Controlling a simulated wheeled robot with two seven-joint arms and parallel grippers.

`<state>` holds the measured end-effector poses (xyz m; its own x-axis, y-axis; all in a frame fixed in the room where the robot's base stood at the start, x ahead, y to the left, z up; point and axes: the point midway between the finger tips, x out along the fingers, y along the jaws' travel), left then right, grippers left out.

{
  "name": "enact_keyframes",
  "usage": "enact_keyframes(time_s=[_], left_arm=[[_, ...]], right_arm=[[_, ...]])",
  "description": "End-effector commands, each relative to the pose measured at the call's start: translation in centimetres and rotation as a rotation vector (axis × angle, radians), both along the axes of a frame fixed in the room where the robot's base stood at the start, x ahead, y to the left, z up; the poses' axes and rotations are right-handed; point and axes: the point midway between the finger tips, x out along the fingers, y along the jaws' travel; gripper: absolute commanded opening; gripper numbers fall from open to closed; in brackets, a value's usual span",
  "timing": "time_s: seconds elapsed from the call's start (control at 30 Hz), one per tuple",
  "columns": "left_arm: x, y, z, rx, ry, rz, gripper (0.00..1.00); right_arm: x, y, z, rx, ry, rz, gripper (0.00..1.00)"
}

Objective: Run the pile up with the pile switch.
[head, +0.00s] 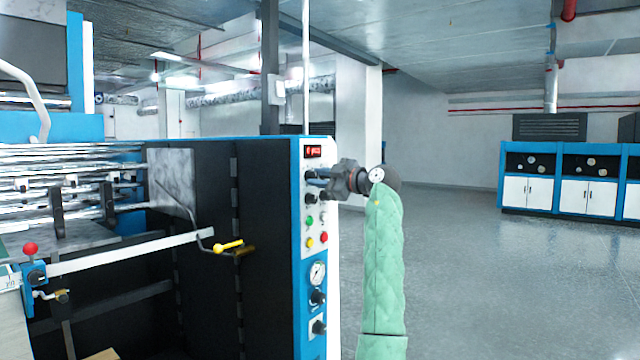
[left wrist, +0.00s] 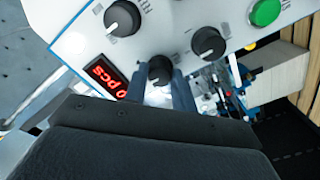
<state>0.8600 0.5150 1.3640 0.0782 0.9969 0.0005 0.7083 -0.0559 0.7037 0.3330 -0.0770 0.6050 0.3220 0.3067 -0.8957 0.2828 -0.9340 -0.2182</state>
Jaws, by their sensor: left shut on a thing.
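The control panel (head: 316,229) is a pale plate with a blue edge on the machine's corner post. It carries black knobs, coloured buttons and a lit red display (head: 313,152). My left gripper (head: 328,184), on a green padded arm, reaches to the upper knobs from the right. In the left wrist view its fingers (left wrist: 167,82) are shut on a black knob (left wrist: 160,69) beside the red display (left wrist: 103,76). Two other black knobs (left wrist: 123,18) and a green button (left wrist: 265,12) are clear of the fingers. Panel labels are too small to read. My right gripper is out of view.
The machine's rollers (head: 75,160) and a yellow-handled crank (head: 229,246) are left of the panel. A red-knobbed lever (head: 30,249) stands at far left. Blue and white cabinets (head: 567,180) stand at the back right, with open grey floor (head: 460,270) in front.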

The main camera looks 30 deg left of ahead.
Motion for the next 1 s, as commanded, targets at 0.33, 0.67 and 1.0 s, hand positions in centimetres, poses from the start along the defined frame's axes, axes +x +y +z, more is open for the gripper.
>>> enact_keyframes(time_s=[0.33,0.67,1.0], left_arm=[[0.0,0.0,0.1,0.000,-0.005,0.000,0.03],[0.0,0.0,0.0,0.000,-0.005,0.000,0.48],[0.0,-1.6,-0.2,-0.002,-0.005,-0.001,0.48]], right_arm=[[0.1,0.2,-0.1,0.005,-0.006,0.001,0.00],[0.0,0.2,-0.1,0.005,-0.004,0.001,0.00],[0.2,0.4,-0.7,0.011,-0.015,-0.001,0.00]])
